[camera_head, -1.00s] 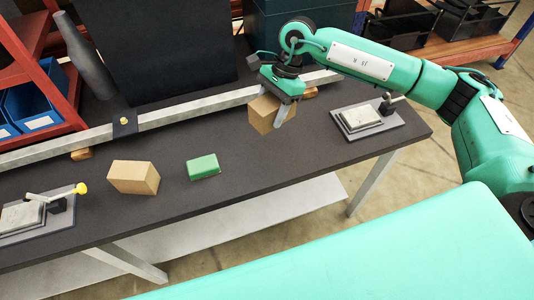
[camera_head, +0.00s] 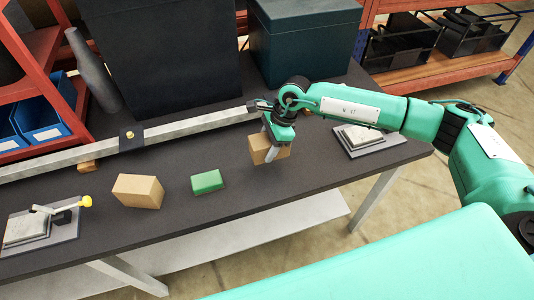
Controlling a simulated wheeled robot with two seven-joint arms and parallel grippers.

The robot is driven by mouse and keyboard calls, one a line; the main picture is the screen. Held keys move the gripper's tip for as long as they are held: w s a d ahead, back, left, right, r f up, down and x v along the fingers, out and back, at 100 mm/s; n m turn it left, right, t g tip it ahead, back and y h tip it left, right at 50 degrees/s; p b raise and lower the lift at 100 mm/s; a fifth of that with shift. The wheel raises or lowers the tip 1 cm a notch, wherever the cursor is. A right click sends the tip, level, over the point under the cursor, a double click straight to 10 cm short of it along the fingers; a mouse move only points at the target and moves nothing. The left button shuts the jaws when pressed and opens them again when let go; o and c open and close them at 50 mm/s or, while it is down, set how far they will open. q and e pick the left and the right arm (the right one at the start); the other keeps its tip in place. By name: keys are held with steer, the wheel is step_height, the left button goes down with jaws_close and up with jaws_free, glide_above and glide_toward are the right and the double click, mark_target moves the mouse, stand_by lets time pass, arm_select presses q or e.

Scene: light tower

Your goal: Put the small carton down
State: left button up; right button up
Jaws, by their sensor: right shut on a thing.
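My right gripper (camera_head: 272,150) points downward and is shut on a small tan carton (camera_head: 258,147). The carton is at or just above the dark table top (camera_head: 225,215); I cannot tell whether it touches. The gripper's fingers hide part of the carton. A second tan carton (camera_head: 138,191) sits on the table to the left. A green block (camera_head: 207,182) lies between the two cartons. My left gripper is not in view.
A long metal bar (camera_head: 190,124) runs along the table behind the cartons. A plate fixture (camera_head: 362,137) stands at the right and another (camera_head: 30,228) at the left. Dark boxes (camera_head: 305,40) stand at the back. The table front near the green block is clear.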

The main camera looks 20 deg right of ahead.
steer(key=shift+f, duration=0.85)
step_height(320, 180, down, 4)
steer(key=shift+p, duration=0.7)
steer(key=shift+f, duration=0.3)
steer(key=o, duration=1.1)
steer(key=shift+c, duration=0.2)
steer(key=shift+r, duration=0.15)
steer(key=b+v, duration=0.4)
steer(key=v, duration=0.7)
steer(key=shift+d, duration=0.15)
steer(key=shift+d+r, duration=0.15)
steer(key=shift+r, duration=0.3)
